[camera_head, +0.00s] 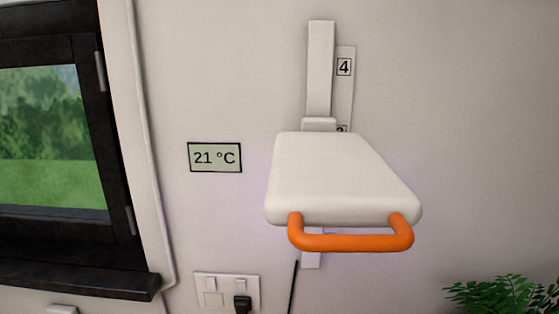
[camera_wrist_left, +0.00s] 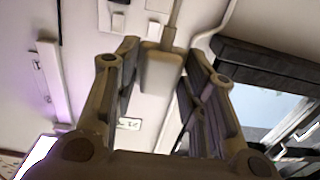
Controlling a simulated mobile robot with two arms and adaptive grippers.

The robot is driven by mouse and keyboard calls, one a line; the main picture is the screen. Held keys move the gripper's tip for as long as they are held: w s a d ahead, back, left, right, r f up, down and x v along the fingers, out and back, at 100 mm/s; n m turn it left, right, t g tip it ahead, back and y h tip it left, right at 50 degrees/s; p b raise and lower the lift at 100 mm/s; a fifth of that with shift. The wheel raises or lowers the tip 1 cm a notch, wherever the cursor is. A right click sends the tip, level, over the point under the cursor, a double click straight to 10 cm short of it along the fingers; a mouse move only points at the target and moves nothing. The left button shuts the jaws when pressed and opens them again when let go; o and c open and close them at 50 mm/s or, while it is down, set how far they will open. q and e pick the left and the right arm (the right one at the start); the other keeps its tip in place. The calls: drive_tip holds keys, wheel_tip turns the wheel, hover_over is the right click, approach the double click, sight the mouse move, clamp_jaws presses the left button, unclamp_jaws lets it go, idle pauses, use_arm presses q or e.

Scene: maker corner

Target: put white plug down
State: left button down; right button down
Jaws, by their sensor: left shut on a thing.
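The white plug (camera_wrist_left: 160,74) is a pale, blocky body in the left wrist view, with a thin stem or cord running from it to the top edge. My left gripper (camera_wrist_left: 158,62) has a finger on each side of it and is shut on it. The fingers partly cover its sides. The wall behind it looks turned over in this view, and I cannot tell how far the plug is from any surface. Neither the white plug nor either gripper shows in the head view. My right gripper is in no view.
A white wall-mounted block with an orange handle (camera_head: 350,241) juts out from a numbered rail. A display (camera_head: 215,157) reads 21 °C. A window ledge (camera_head: 80,290) is at left, a plant (camera_head: 505,296) at lower right.

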use_arm(q)
drive_tip(key=s+r, duration=0.2)
drive_tip(key=s, duration=0.1)
drive_tip(key=s+r, duration=0.1)
drive_tip(key=shift+s+a+r, duration=0.15)
drive_tip(key=shift+s+a, duration=0.15)
drive_tip(key=shift+a, duration=0.05)
drive_tip(key=shift+w, duration=0.1)
drive_tip(key=w+d+r+m+g+h, duration=0.2)
drive_tip(key=w+d+m+g+h, duration=0.2)
drive_tip(key=d+m+g+h, duration=0.1)
drive_tip(key=w+d+r+m+g+h, duration=0.3)
drive_tip(key=d+m+h, duration=0.4)
drive_tip(key=d+h, duration=0.3)
drive_tip(key=shift+w+d+g+h, duration=0.3)
drive_tip(key=shift+w+d+g, duration=0.2)
drive_tip(key=shift+d+g, duration=0.45)
drive_tip(key=shift+m, duration=0.3)
drive_tip(key=shift+a+g, duration=0.1)
drive_tip(key=shift+g, duration=0.25)
drive_tip(key=shift+s+a+m+g+h, duration=0.15)
drive_tip(key=shift+a+m+g+h, duration=0.25)
drive_tip(key=shift+m+g, duration=0.5)
drive_tip(key=shift+s+a+m+g+h, duration=0.25)
drive_tip(key=shift+a+m+g, duration=0.3)
drive_tip(key=shift+g, duration=0.6)
drive_tip(key=shift+s+a+m+g+h, duration=0.1)
drive_tip(key=shift+a+m+g+h, duration=0.3)
drive_tip(key=shift+m+g, duration=0.5)
